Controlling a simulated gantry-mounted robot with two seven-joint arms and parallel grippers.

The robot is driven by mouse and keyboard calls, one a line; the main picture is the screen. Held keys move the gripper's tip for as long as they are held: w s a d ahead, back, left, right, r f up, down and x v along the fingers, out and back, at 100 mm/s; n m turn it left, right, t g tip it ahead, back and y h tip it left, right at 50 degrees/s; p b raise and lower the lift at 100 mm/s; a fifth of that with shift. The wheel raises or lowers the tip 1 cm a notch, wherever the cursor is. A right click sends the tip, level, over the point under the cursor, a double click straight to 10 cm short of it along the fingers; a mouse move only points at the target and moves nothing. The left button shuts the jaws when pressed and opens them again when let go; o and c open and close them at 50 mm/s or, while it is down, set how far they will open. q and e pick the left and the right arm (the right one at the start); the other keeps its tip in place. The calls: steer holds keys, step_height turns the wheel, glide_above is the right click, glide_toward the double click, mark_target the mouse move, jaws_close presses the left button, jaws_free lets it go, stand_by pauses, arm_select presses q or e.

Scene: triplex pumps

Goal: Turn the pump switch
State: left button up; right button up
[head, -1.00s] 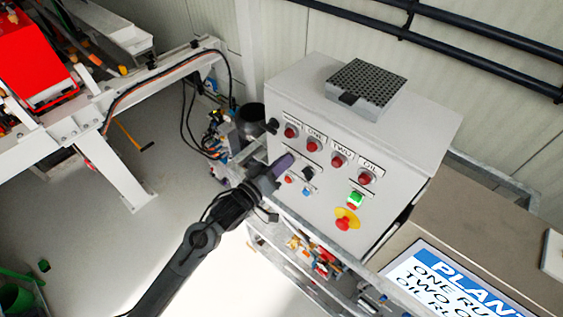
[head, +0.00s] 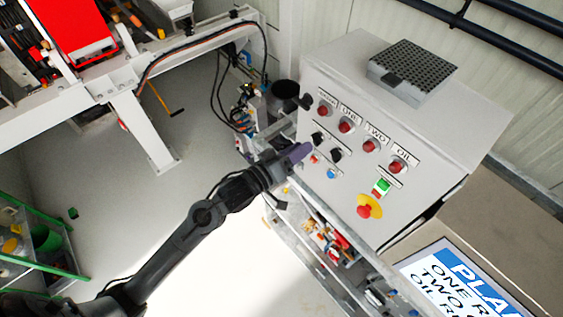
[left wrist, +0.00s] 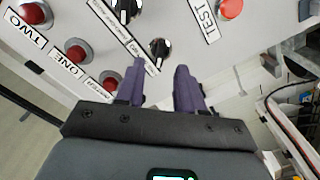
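The grey control box carries two black rotary switches on its sloped front. One switch (head: 318,138) is just above and right of my left gripper, and the second switch (head: 336,155) is further right. In the left wrist view a small black switch (left wrist: 160,48) lies just beyond the fingertips, and a larger-looking black switch (left wrist: 125,10) is at the top. My left gripper (head: 302,151) has purple fingers and points at the panel. My right gripper is not in view.
The control box (head: 440,125) has a row of red lamps (head: 370,146), a green button (head: 382,186) and a red emergency stop on yellow (head: 364,211). A blue-and-white screen (head: 460,285) is at lower right. White-framed machinery (head: 140,120) stands at left. The floor between is clear.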

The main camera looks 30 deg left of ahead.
arm_select(q)
steer(key=b+v, duration=0.1)
steer(key=v, duration=0.5)
steer(key=shift+s, duration=0.25)
steer(key=shift+a, duration=0.15)
steer(key=s+f+m+g+y+p, duration=0.1)
steer(key=s+f+m+g+y, duration=0.1)
steer(key=s+f+g, duration=0.4)
steer(key=s+f+m+g+y+p, duration=0.1)
steer(key=s+f+m+g+y, duration=0.2)
steer(key=s, duration=1.2)
step_height(320, 180, down, 7)
steer(key=m+g, duration=0.2)
steer(key=g, duration=0.2)
steer(key=shift+s+a+y, duration=0.15)
steer(key=shift+a+y, duration=0.15)
steer(key=shift+a, duration=0.1)
steer(key=shift+r, duration=0.1)
